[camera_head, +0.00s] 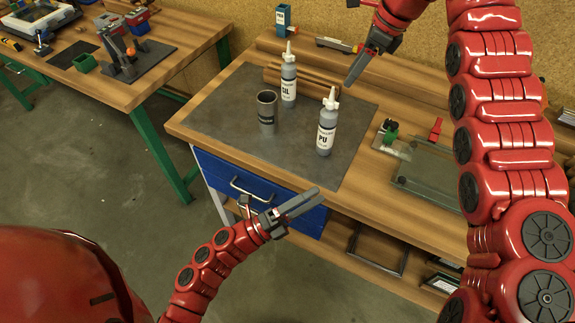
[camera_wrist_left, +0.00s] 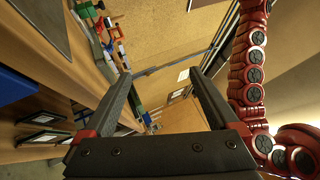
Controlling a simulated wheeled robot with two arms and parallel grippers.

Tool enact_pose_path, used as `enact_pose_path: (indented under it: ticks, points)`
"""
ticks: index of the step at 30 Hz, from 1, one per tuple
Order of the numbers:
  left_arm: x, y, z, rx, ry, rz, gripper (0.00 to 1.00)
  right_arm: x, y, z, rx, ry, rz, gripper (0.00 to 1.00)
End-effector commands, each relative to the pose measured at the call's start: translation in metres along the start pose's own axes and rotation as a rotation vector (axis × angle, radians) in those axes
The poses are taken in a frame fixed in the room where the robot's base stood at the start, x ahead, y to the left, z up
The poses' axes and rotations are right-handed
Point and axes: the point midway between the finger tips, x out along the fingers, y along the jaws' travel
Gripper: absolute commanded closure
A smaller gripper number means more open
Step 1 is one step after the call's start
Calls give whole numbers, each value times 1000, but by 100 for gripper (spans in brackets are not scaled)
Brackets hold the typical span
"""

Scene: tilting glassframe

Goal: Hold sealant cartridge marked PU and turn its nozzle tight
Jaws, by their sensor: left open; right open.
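The sealant cartridge marked PU (camera_head: 325,136) stands upright on the dark mat (camera_head: 225,118) in the head view. It is a grey bottle with a white label and a white nozzle (camera_head: 332,98) on top. A similar cartridge marked SIL (camera_head: 288,82) stands behind it to the left. My left gripper (camera_head: 318,197) is open and empty, in front of the bench edge and below the PU cartridge. Its two open fingers also show in the left wrist view (camera_wrist_left: 165,90). My right gripper (camera_head: 350,82) is open and empty, above and right of the nozzle, apart from it.
A dark cup (camera_head: 266,108) stands left of the PU cartridge. A glass frame (camera_head: 425,172) and a green clamp (camera_head: 389,131) lie to the right. Brown rolls (camera_head: 300,78) lie behind. A blue drawer (camera_head: 250,190) with a handle is under the bench. Another bench (camera_head: 190,45) stands at left.

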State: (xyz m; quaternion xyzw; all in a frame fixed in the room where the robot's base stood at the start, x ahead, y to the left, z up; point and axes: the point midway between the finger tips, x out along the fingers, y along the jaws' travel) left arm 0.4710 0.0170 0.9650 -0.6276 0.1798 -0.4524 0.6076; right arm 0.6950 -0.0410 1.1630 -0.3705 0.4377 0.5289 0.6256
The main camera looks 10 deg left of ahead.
Motion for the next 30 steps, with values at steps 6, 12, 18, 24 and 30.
enact_pose_path:
  ticks: [6,12,18,24,30]
  points:
    - [-14,57,56,802,0,437,6,0,0,0,0,0,-1,50]
    - [-18,42,97,1304,-3,577,6,0,0,0,-1,-1,-1,50]
    - [-14,34,108,1456,-4,602,6,0,0,0,-1,-1,-1,50]
    - [1,42,113,1453,1,603,6,0,0,0,-1,-1,-1,50]
    - [24,52,123,1452,1,601,6,0,0,0,-1,-1,-1,50]
